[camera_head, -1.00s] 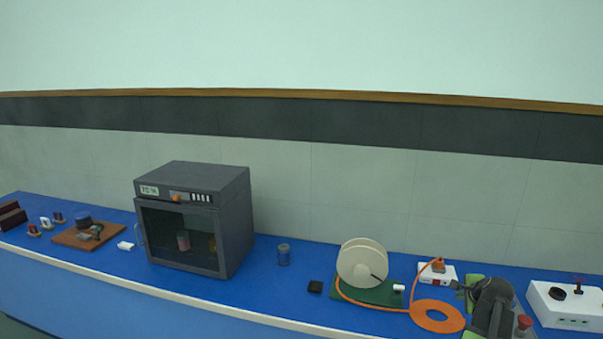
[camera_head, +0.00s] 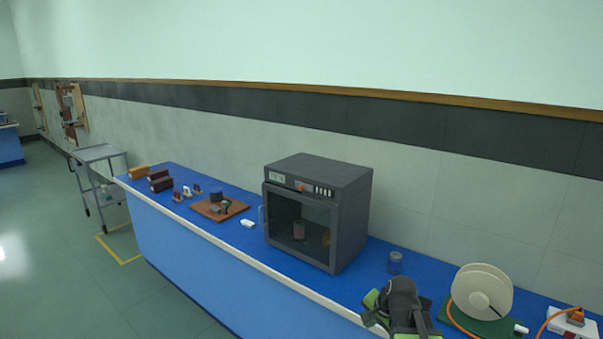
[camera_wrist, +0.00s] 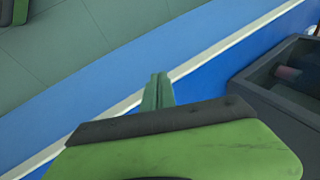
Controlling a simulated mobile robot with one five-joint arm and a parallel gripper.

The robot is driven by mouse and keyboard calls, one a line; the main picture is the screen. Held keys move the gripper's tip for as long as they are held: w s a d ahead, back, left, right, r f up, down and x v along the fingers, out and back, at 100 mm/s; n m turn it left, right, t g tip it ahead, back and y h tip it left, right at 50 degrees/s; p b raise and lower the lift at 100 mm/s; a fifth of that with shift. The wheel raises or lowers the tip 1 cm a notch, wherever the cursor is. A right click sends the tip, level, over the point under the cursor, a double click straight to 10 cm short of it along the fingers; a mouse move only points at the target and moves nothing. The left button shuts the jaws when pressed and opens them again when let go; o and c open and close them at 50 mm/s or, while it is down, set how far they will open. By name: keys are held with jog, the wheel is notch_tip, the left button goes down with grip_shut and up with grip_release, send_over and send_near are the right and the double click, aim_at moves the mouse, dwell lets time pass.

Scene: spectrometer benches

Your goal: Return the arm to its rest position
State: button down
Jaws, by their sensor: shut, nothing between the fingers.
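My gripper (camera_wrist: 158,92) shows in the wrist view as two narrow green fingers pressed together, with nothing between them. They point over the pale front edge of the blue bench (camera_wrist: 215,75). In the head view my dark and green arm is folded low at the bottom, right of centre, in front of the bench's front edge (camera_head: 290,288). The fingertips cannot be made out there.
A dark grey oven (camera_head: 350,225) with a glass door stands on the bench, close to my arm; its edge also shows at the right in the wrist view (camera_wrist: 262,95). A jar (camera_head: 395,263) and a cable reel (camera_head: 482,290) stand further right. A trolley (camera_head: 97,153) stands on open floor at left.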

jog(key=s+a+f+n+g, duration=0.2)
jog(key=s+a+n, duration=0.35)
jog(key=a, duration=0.25)
jog(key=s+d+n+g+h, duration=0.1)
jog(key=s+n+g, duration=0.2)
jog(key=s, duration=0.3)
jog(key=shift+s+d+f+n+h, duration=0.2)
jog(key=shift+s+d+n+h, duration=0.15)
jog(key=shift+n, duration=0.3)
